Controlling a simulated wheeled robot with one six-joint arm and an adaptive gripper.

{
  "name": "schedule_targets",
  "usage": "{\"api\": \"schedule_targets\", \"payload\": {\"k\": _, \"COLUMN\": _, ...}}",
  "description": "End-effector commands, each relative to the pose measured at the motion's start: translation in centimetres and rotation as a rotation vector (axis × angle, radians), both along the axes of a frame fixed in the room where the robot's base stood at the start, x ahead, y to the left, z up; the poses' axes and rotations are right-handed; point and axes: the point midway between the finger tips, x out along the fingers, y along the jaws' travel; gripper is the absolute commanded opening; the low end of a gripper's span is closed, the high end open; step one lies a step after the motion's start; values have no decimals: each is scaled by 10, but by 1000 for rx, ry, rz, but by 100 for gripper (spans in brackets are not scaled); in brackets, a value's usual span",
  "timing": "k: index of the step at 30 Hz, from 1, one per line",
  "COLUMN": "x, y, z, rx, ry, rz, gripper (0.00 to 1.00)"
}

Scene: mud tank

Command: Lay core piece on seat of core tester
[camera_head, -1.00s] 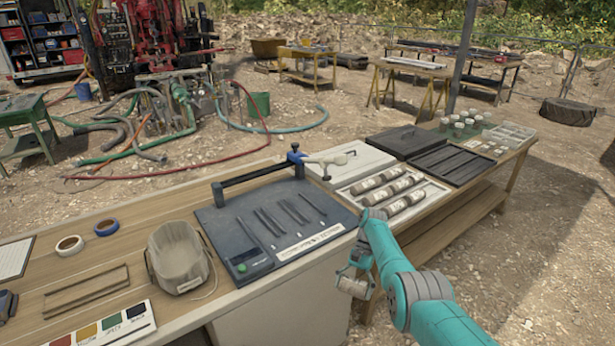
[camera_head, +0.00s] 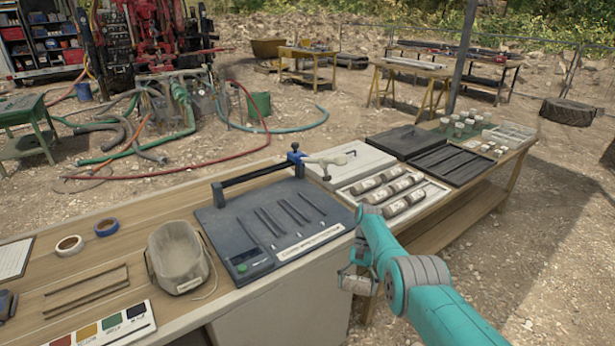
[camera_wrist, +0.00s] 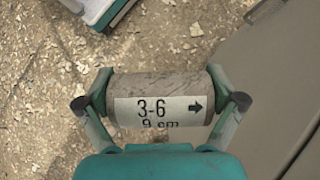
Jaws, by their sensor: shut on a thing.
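The core piece (camera_wrist: 160,84) is a short grey-brown cylinder with a white label reading "3-6", "9 cm" and a right-pointing arrow. My gripper (camera_wrist: 160,98) is shut on it, one finger at each end. In the head view my gripper (camera_head: 358,282) hangs in front of the table's front edge, beyond the tester's lower right side. The core tester appears to be the dark slab (camera_head: 222,226) with several grooves, a raised black bar, a blue clamp and a green button. No core piece shows on it. I cannot tell which part is its seat.
A white tray (camera_head: 441,187) with labelled cores lies right of the tester, beside a black slotted tray (camera_head: 455,165) and a dark lid (camera_head: 403,141). A grey sample bag (camera_head: 178,258), tape rolls (camera_head: 69,245) and a colour card (camera_head: 103,327) lie to the left.

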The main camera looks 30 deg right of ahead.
Motion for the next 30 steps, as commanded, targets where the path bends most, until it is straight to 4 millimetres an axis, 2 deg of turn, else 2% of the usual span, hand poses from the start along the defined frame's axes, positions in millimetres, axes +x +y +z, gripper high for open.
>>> {"api": "schedule_targets", "payload": {"k": 14, "x": -2, "y": -23, "z": 21, "rx": -18, "ry": -24, "rz": 353, "gripper": 34}}
{"api": "schedule_targets", "payload": {"k": 30, "x": 0, "y": -59, "z": 44, "rx": -10, "ry": -12, "rz": 802, "gripper": 34}}
